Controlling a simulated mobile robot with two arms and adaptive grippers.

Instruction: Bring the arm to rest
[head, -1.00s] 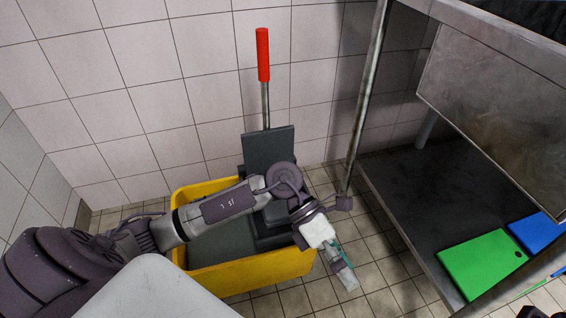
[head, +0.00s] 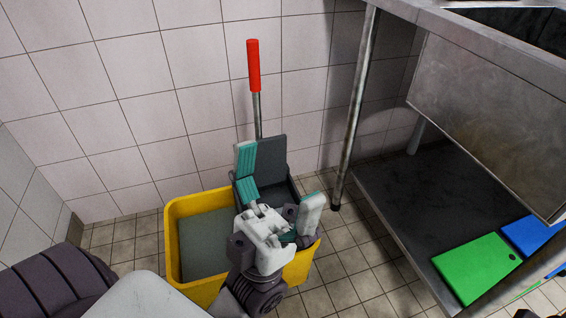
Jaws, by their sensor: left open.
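My left arm comes in from the lower left of the head view. My left gripper (head: 277,185) is open, with its two teal-padded fingers spread wide and nothing between them. It appears in front of the yellow mop bucket (head: 177,232) and its dark grey wringer (head: 272,155), overlapping them in the picture. I cannot tell whether it touches them. The gripper and wrist hide part of the bucket's right side. My right gripper is not clearly in view.
A red handle (head: 253,65) on a metal rod rises behind the wringer. A steel table with a leg (head: 355,110) and a low dark shelf (head: 400,190) stands at the right. A green board (head: 475,266) and a blue board (head: 528,236) lie on the shelf. Tiled walls close off the back and left.

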